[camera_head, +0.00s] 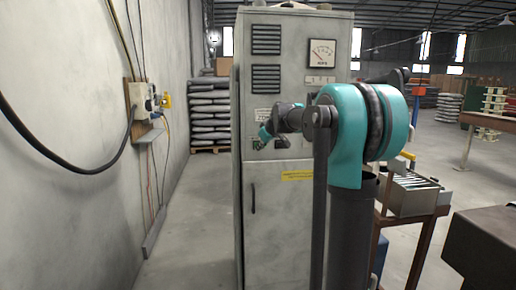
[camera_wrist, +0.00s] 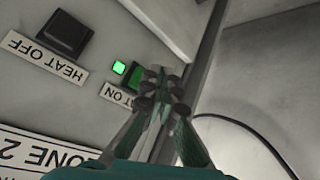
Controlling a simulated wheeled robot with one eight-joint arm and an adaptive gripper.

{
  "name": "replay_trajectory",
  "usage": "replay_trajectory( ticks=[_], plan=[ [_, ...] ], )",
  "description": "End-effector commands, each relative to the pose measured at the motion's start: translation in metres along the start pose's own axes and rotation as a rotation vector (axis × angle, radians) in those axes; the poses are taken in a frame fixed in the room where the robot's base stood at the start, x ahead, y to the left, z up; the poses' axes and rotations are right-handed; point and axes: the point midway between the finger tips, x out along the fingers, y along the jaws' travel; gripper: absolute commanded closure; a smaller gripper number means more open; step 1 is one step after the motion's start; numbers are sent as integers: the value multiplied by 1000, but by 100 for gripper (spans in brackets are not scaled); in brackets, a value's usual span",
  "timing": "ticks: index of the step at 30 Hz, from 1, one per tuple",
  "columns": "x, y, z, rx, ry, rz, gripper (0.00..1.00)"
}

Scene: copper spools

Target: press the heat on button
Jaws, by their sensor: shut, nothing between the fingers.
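The green heat on button (camera_wrist: 131,80) is on the cabinet panel in the wrist view, partly hidden behind my fingertips. Its "HEAT ON" label (camera_wrist: 115,95) appears upside down and is partly covered. A small green lamp (camera_wrist: 119,67) beside the button is lit. My gripper (camera_wrist: 159,88) is shut and empty, with its tips over or against the button; I cannot tell whether they touch it. In the head view my gripper (camera_head: 263,137) is at the front of the grey cabinet (camera_head: 285,215), and the button cannot be made out.
A black heat off button (camera_wrist: 63,33) with its label (camera_wrist: 45,58) sits to the left in the wrist view. A "ZONE 2" label (camera_wrist: 45,153) lies lower left. The cabinet has a dial gauge (camera_head: 322,53). A metal tray (camera_head: 414,193) stands to the right.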

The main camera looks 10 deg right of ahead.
Motion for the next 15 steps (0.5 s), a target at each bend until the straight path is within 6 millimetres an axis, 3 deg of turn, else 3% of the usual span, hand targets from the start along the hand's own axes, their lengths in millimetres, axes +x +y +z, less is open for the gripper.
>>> replay_trajectory(
  ticks=[7, 15],
  plan=[
    [-2, -1, 1, 0, 0, 0, 100],
    [-18, -13, 13, 0, 0, 0, 100]
  ],
)
